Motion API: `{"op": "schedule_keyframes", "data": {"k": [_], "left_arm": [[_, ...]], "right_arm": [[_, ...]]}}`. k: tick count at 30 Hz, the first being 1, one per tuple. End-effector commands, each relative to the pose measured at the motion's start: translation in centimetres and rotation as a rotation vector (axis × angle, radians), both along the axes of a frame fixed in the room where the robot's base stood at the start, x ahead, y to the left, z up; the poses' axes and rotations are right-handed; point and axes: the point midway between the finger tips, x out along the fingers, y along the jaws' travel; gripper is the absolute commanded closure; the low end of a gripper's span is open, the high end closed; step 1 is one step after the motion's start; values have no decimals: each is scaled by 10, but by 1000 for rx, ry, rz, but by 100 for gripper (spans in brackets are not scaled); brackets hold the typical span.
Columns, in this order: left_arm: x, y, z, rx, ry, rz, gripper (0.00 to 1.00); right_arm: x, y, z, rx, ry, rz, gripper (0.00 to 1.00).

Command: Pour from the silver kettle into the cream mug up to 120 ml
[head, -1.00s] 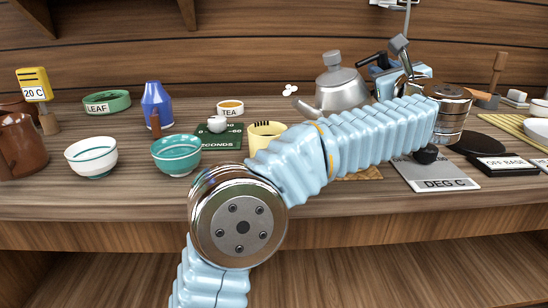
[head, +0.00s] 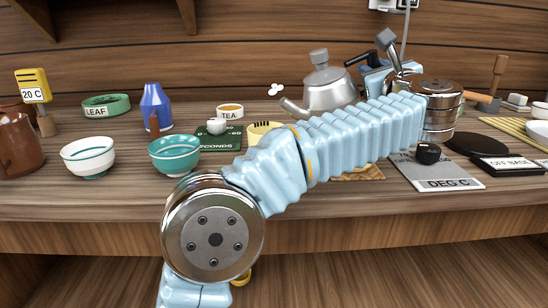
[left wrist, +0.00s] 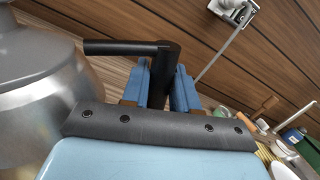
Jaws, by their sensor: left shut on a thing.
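The silver kettle (head: 326,92) stands out behind my left arm in the head view, about upright, its spout pointing left toward the cream mug. Its underside is hidden by my arm. The cream mug (head: 259,129) has dark stripes at its rim; my forearm covers its lower part, and its inside cannot be seen. My left gripper (head: 378,70) is shut on the kettle's black handle, right of the kettle body. In the left wrist view the blue fingers (left wrist: 161,84) close around the black handle (left wrist: 122,47), with the kettle (left wrist: 35,90) at left. My right gripper is not in view.
A tea dish (head: 230,111) sits behind. The DEG C panel (head: 440,173) lies at right.

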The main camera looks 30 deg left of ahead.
Motion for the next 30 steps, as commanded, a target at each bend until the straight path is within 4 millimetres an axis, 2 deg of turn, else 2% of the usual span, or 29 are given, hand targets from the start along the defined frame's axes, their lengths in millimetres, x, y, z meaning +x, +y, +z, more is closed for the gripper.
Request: {"op": "schedule_keyframes", "data": {"k": [15, 30], "left_arm": [[-11, 9, 1, 0, -2, 0, 100], [-13, 11, 3, 0, -3, -1, 100]], "right_arm": [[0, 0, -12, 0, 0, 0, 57], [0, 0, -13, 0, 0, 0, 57]]}}
